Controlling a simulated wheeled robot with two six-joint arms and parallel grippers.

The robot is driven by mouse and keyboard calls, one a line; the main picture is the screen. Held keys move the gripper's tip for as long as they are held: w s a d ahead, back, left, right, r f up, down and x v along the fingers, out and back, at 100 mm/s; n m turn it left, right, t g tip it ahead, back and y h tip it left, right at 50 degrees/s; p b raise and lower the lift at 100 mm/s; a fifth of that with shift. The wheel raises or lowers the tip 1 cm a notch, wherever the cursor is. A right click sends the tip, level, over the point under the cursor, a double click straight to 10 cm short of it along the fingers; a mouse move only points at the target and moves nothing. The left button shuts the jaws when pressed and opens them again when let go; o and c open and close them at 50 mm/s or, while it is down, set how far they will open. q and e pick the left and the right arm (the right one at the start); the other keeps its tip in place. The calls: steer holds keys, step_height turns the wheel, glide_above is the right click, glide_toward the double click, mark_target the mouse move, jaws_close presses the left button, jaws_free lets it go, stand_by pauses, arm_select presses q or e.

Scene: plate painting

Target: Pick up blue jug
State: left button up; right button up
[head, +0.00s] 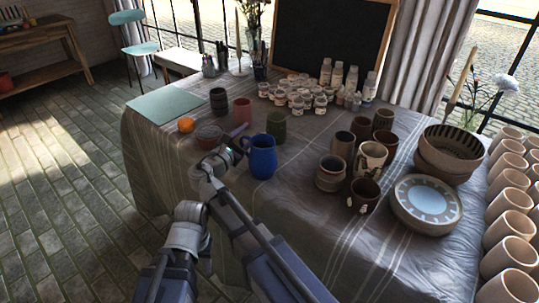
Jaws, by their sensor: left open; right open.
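The blue jug (263,158) stands upright on the cloth-covered table near its front edge, with its handle on the left side. My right gripper (236,151) is open at the jug's handle side. I cannot tell whether its fingers touch or surround the handle. My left gripper (189,210) is lower and further left, in front of the table edge and apart from the jug. Its fingers are hard to make out.
A green cup (276,126) stands just behind the jug, and a pink cup (242,111) and brown bowl (208,134) stand to its left. Bare cloth lies between the jug and the mugs.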

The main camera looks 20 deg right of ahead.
steer(key=shift+s+a+r, duration=0.1)
steer(key=shift+a, duration=0.15)
steer(key=shift+d, duration=0.1)
jaws_close()
stand_by(1.1)
